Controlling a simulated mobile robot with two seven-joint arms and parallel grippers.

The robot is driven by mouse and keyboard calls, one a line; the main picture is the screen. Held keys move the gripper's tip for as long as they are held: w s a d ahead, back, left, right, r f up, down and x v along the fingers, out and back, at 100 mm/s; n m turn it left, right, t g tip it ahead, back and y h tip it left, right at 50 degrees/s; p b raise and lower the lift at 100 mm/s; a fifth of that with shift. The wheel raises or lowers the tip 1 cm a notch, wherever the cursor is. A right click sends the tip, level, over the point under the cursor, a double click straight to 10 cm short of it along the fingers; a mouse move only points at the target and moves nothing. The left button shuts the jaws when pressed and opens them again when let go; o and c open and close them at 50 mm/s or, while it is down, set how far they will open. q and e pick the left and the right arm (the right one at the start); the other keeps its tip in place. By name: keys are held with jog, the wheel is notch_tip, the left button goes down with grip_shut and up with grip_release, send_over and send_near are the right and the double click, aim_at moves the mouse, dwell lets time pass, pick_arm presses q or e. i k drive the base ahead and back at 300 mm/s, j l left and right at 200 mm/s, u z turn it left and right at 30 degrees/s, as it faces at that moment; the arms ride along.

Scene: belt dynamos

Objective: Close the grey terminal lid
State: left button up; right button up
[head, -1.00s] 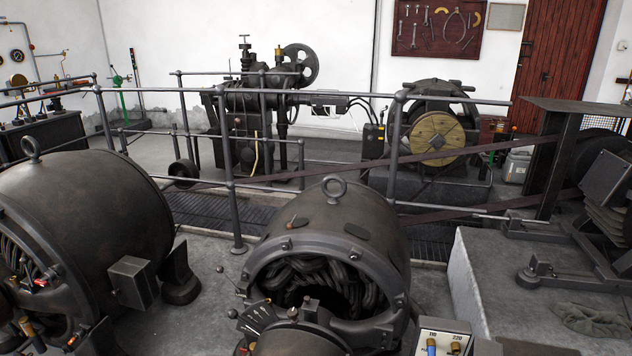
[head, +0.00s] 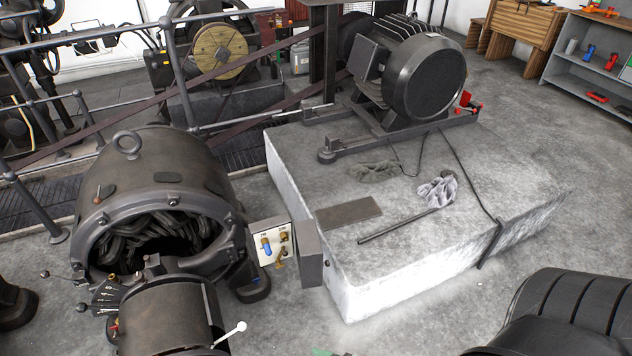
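The grey terminal lid (head: 311,256) stands open at the right side of the terminal box, beside the dynamo in the head view. It looks hinged along the box's right edge and swung out, close to the concrete block. The pale terminal panel (head: 262,257) is exposed, with a blue part and brass-coloured parts on it. The dark dynamo (head: 165,178) stands left of the box, with a lifting ring on top and open windings at its front. Neither of my grippers is in view.
A concrete block (head: 400,230) right of the lid carries a black motor (head: 424,76), a rag (head: 438,189), a dark plate (head: 348,213) and a rod (head: 398,226). A white-tipped lever (head: 236,331) stands at the dynamo's front. A black ribbed shape (head: 585,300) fills the lower right.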

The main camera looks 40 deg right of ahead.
aim_at(309, 253)
jog(key=k+l+z, duration=0.1)
jog(key=k+l, duration=0.15)
jog(key=k+l+z, duration=0.1)
jog(key=l, duration=0.35)
jog(key=k+l+z, duration=0.1)
jog(key=k+l, duration=0.25)
jog(key=k+l+z, duration=0.1)
jog(key=l, duration=0.3)
jog(key=k, duration=0.1)
